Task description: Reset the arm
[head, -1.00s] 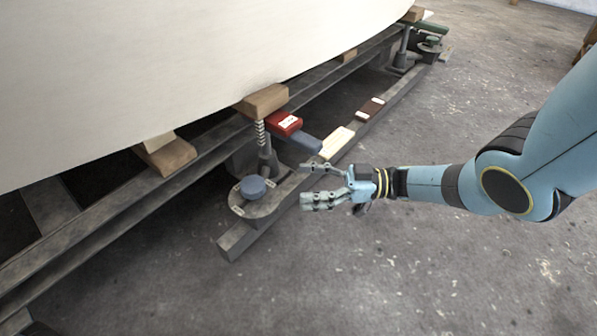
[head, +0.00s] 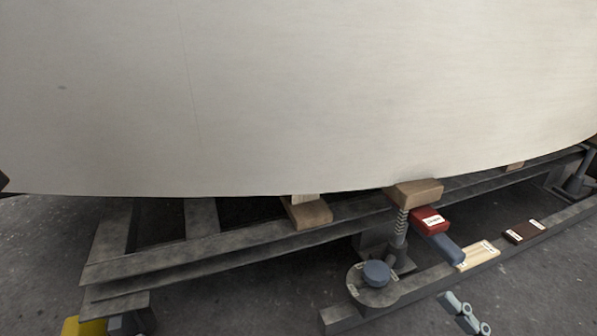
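The tip of my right gripper (head: 465,312) shows at the bottom edge, right of centre, over the floor. Only some grey-blue finger parts are in view, and the rest of the gripper and its arm are cut off. Nothing is seen held in the visible part. It is below and apart from the beam that carries the small blocks. My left gripper is not in view.
A pale plywood hull (head: 300,90) fills the upper view, above wooden blocks (head: 414,193) and dark steel rails. A red block (head: 430,221), blue-grey block (head: 441,248), cream block (head: 478,254) and dark brown block (head: 525,231) lie along the right.

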